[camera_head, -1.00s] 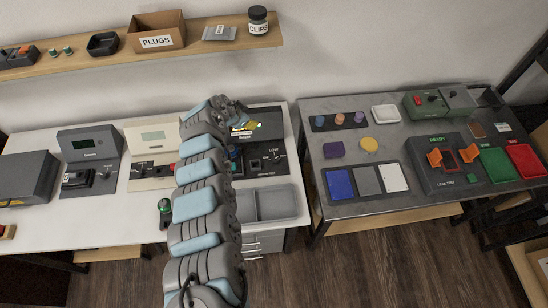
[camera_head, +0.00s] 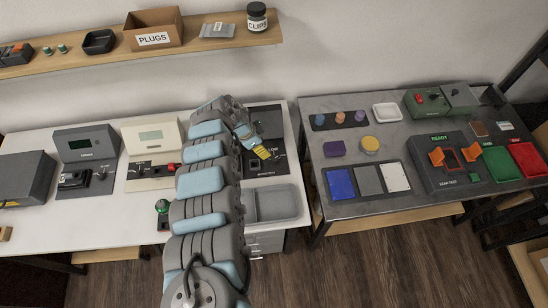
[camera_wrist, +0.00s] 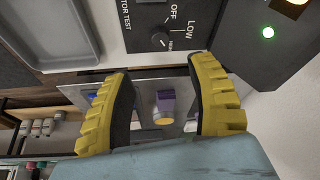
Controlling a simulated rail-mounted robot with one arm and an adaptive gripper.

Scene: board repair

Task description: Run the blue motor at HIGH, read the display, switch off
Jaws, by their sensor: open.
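The motor test panel (camera_head: 268,167) is dark and lies at the right end of the white bench. Its black selector knob (camera_wrist: 160,40) shows in the wrist view, with the words OFF and LOW beside it; a third label is partly hidden and hard to read. I cannot clearly tell the knob's setting. My gripper (camera_head: 262,153) is over the panel, and its open yellow fingers (camera_wrist: 160,68) are empty and close to the knob, apart from it in the picture. No display reading is legible.
A lit green lamp (camera_wrist: 268,32) is on a dark housing beside the panel. A grey tray (camera_head: 277,203) lies in front of the panel. Other testers, such as a cream one (camera_head: 153,138), stand left. The grey table (camera_head: 317,112) is across a gap to the right.

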